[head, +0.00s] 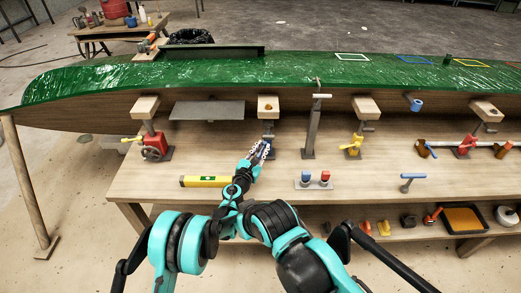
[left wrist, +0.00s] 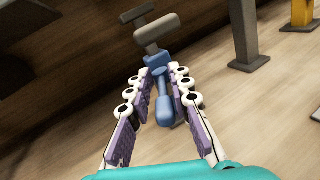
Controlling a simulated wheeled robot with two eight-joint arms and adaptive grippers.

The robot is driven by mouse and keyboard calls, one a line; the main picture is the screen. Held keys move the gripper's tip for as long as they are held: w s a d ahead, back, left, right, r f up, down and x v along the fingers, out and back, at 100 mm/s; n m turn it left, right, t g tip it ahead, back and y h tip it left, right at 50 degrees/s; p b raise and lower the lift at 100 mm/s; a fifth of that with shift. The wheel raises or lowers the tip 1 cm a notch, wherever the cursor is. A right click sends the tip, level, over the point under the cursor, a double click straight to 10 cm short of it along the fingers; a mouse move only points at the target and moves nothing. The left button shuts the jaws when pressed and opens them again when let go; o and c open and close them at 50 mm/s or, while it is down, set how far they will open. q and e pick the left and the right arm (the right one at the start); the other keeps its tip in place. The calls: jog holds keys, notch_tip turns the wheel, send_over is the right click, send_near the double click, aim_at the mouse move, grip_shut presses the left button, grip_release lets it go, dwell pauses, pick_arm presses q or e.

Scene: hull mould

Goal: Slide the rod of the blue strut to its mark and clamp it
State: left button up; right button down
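The blue strut (head: 267,141) stands on the workbench under a wooden pad (head: 269,106), below the green hull. In the left wrist view its blue body (left wrist: 158,60) shows with a grey crossbar (left wrist: 160,31) beyond, and a blue handle (left wrist: 164,100) points toward me. My left gripper (head: 260,152) is at the strut's lower part. In the left wrist view my left gripper (left wrist: 163,76) is open, with one finger on each side of the handle; contact cannot be told. The rod's mark cannot be made out. My right gripper is not in view.
A strut with red parts (head: 153,147) and a yellow one (head: 354,146) stand to either side. A grey post (head: 311,130) is right of the blue strut. A yellow level (head: 205,181) and a small tray with red and blue items (head: 314,185) lie in front.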

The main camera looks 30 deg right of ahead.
pick_arm(q)
jog(key=shift+o, duration=0.4)
jog(key=shift+w+d+f, duration=0.1)
jog(key=shift+d, duration=0.1)
jog(key=shift+a, duration=0.15)
jog(key=v, duration=1.2)
